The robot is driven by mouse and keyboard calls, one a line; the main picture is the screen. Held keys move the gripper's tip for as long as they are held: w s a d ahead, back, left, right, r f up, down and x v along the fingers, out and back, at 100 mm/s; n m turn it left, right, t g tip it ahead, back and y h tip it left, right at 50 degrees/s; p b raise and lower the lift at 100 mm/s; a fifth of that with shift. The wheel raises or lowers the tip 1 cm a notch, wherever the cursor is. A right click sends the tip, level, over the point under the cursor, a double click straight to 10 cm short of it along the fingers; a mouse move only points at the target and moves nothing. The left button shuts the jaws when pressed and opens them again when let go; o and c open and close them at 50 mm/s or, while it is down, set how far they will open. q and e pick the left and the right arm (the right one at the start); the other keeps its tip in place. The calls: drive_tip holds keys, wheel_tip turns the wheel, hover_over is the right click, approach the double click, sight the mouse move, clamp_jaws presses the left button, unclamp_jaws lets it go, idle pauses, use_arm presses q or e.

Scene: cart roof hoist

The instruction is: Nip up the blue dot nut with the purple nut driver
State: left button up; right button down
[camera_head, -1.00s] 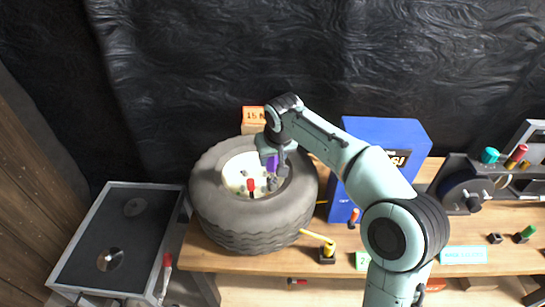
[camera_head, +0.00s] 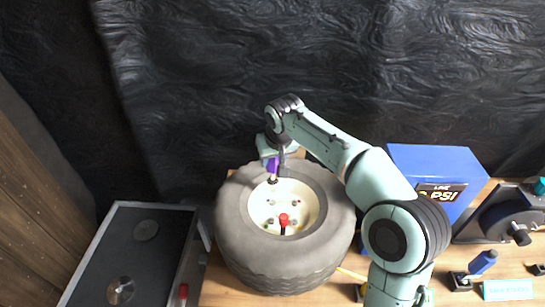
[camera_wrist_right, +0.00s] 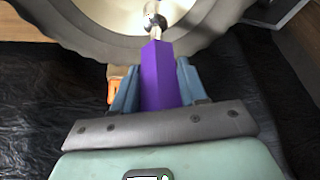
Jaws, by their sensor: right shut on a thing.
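My right gripper (camera_head: 270,157) is shut on the purple nut driver (camera_head: 272,166) above the far-left part of the wheel hub (camera_head: 298,222). In the right wrist view, the blue fingers (camera_wrist_right: 158,84) clasp the purple handle (camera_wrist_right: 161,64), and the metal shank points ahead towards the pale hub. Its dark socket end shows near the hub's far-left edge in the head view; I cannot tell whether it touches anything. Several small nuts (camera_head: 271,203) show on the hub, but I cannot make out which has the blue dot. My left gripper is not in view.
The tyre (camera_head: 240,245) lies flat on the wooden bench. A red-topped piece (camera_head: 284,219) stands inside the hub. A blue box (camera_head: 425,163) stands right of the tyre, behind my arm. A blue-handled tool (camera_head: 483,262) is further right. A dark-topped cart (camera_head: 140,270) stands at left.

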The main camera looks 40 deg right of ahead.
sight(274, 169)
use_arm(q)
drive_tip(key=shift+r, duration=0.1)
use_arm(e)
drive_tip(key=shift+f+b, duration=1.4)
drive_tip(key=shift+f, duration=0.9)
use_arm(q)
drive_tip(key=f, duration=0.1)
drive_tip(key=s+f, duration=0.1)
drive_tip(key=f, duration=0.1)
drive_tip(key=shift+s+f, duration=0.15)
